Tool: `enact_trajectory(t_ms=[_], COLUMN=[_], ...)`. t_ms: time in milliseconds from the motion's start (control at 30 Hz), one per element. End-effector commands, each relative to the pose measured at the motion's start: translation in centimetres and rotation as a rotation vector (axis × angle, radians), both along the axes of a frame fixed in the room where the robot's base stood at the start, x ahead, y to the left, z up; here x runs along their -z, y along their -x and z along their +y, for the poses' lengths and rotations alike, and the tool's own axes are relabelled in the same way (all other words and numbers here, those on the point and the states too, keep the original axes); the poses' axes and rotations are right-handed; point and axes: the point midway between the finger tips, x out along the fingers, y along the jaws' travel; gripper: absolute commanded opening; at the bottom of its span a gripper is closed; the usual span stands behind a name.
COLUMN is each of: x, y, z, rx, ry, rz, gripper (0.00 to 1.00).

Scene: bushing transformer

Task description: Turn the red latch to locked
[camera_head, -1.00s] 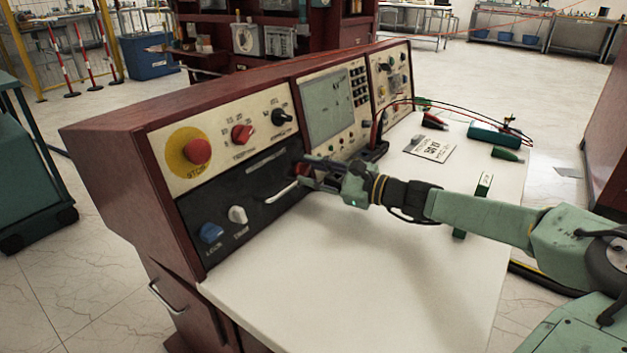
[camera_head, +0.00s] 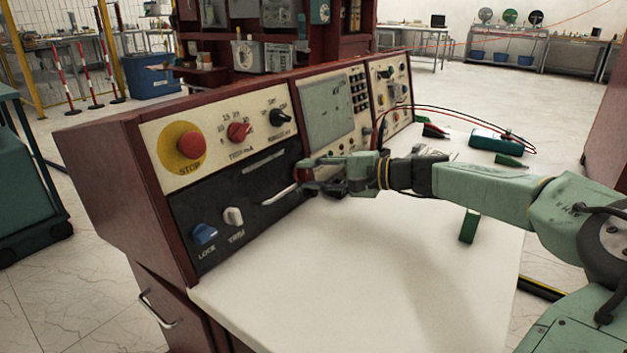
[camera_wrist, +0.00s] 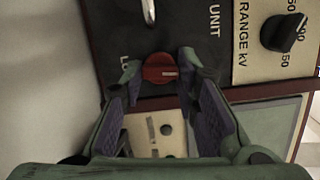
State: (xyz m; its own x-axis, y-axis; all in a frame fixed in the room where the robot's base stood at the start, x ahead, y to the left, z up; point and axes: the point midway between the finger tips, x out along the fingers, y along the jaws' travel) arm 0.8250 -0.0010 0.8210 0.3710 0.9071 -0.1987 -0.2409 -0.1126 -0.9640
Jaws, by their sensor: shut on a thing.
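The red latch (camera_wrist: 160,70) is a round knob with a pale mark pointing to the right in the wrist view. It sits on the dark panel (camera_wrist: 115,35) beside partly covered lettering that starts "LO". My gripper (camera_wrist: 159,66) has one finger on each side of the knob and is shut on it. In the head view my gripper (camera_head: 312,172) reaches the right end of the dark panel, and the red latch (camera_head: 299,174) shows only in part behind the fingers.
A silver handle (camera_head: 279,194) is just left of the latch. A blue knob (camera_head: 204,234), a white knob (camera_head: 233,216) and a red stop button (camera_head: 191,145) are further left. The white desktop (camera_head: 350,270) is clear in front; cables and clips lie at the right.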

Motion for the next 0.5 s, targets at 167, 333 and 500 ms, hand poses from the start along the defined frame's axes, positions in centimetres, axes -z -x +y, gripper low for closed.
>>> enact_trajectory(t_ms=[167, 333, 500], x=[0.11, 0.05, 0.00], y=[0.01, 0.01, 0.00], z=[-0.02, -0.04, -0.04], rx=[-0.019, -0.030, -0.033], ry=[0.047, 0.073, 0.084], rz=[-0.064, -0.099, -0.113], gripper=[0.00, 0.00, 0.00])
